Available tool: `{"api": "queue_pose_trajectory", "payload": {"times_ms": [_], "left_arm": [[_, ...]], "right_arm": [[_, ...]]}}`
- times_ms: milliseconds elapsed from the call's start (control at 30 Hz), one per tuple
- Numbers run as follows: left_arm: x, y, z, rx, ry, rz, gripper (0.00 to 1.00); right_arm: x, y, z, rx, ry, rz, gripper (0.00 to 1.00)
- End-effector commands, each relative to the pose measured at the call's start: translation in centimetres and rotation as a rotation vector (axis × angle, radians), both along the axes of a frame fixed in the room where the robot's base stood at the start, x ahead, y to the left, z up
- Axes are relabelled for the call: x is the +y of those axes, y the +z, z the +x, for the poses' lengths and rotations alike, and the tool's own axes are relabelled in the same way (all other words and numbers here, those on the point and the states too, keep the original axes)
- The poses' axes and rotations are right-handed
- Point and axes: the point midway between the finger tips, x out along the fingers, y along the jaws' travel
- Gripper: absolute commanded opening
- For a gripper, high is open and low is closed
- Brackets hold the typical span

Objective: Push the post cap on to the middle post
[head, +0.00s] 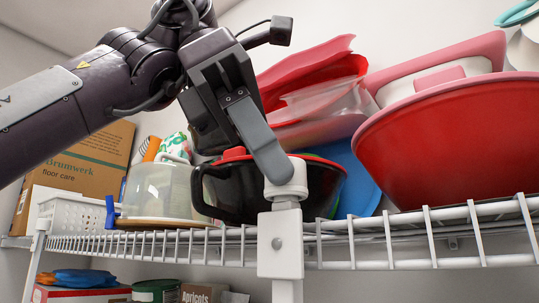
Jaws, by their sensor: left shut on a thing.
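The middle post (280,245) is white and stands at the front edge of the wire shelf. It has a wide square block with a round grey spot on its face. The post cap (297,180) is a small white cylinder with a flared lower rim, right above the block. My left gripper (283,180) reaches down from above with its grey finger across the cap's front left side and is shut on the cap. The cap looks upright. I cannot tell whether it is seated or only resting on the post top. My right gripper is not in view.
A black mug-like pot (230,190) stands close behind the post. A large red bowl (450,135) is at the right. A clear container (160,190), a white basket (75,212) and a cardboard box (90,160) stand left. The white wire shelf edge (420,262) runs across.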

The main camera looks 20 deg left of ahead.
Motion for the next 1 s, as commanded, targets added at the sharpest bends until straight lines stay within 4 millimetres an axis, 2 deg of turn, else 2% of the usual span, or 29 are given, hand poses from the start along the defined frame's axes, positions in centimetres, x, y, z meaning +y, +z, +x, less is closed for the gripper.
{"api": "queue_pose_trajectory", "payload": {"times_ms": [500,533,700,1000], "left_arm": [[0.00,-0.32,0.01,0.000,-0.001,0.001,0.08],[0.00,-0.30,0.01,0.000,-0.001,0.001,0.32],[0.00,-0.29,0.01,0.000,0.000,0.001,0.55],[-0.03,-0.18,0.00,0.000,0.000,0.000,0.55]], "right_arm": [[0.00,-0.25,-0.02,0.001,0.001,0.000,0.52],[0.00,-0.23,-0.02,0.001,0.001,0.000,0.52],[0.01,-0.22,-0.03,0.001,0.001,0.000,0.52],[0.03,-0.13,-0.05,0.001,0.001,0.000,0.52]]}}
